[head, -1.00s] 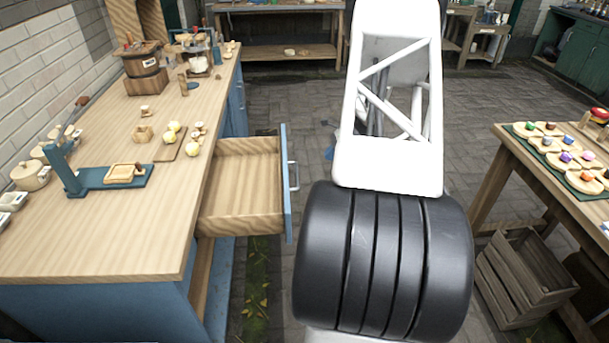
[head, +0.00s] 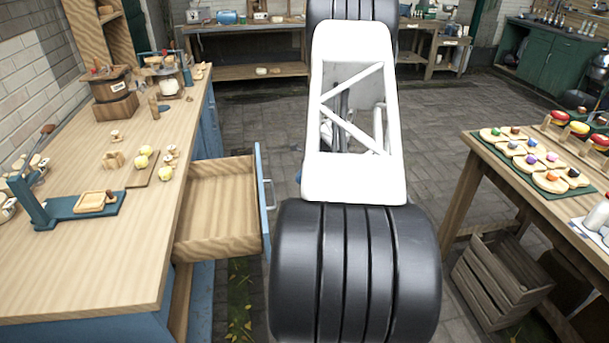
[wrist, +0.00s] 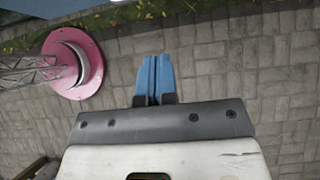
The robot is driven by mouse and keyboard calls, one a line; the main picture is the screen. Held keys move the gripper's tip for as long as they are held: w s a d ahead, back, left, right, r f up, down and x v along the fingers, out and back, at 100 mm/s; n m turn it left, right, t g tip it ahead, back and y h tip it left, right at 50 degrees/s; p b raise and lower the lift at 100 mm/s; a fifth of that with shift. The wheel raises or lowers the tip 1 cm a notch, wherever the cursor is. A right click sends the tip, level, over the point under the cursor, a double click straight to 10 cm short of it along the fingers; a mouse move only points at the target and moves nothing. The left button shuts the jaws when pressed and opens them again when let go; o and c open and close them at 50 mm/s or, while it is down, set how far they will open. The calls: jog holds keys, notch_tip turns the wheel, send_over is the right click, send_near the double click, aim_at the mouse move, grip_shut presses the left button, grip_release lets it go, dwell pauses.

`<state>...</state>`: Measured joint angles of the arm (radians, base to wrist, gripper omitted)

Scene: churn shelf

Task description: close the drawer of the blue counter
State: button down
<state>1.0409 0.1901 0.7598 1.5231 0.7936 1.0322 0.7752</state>
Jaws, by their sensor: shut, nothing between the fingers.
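The blue counter (head: 90,333) with a wooden top stands on the left in the head view. Its drawer (head: 215,205) is pulled out to the right and looks empty inside. The drawer has a blue front (head: 263,200) with a pale bar handle (head: 270,193). My gripper (wrist: 154,62) shows in the wrist view with its two blue fingers together and nothing between them, above the paved floor. In the head view my arm stands to the right of the drawer and my gripper is hidden. I cannot tell from the wrist view how far the fingers are from the drawer.
A wooden table (head: 466,190) with a green mat of small boards stands on the right, with a wooden crate (head: 497,285) below it. A workbench (head: 245,72) is at the back. The paved floor (head: 250,125) beyond the drawer is clear.

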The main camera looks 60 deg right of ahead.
jog(key=w+a+f, duration=0.5)
jog(key=shift+w+a+f, duration=0.25)
jog(key=shift+w+f, duration=0.1)
dwell(0.5)
send_over(201, 215)
dwell(0.5)
jog(key=shift+s, duration=0.1)
dwell(0.3)
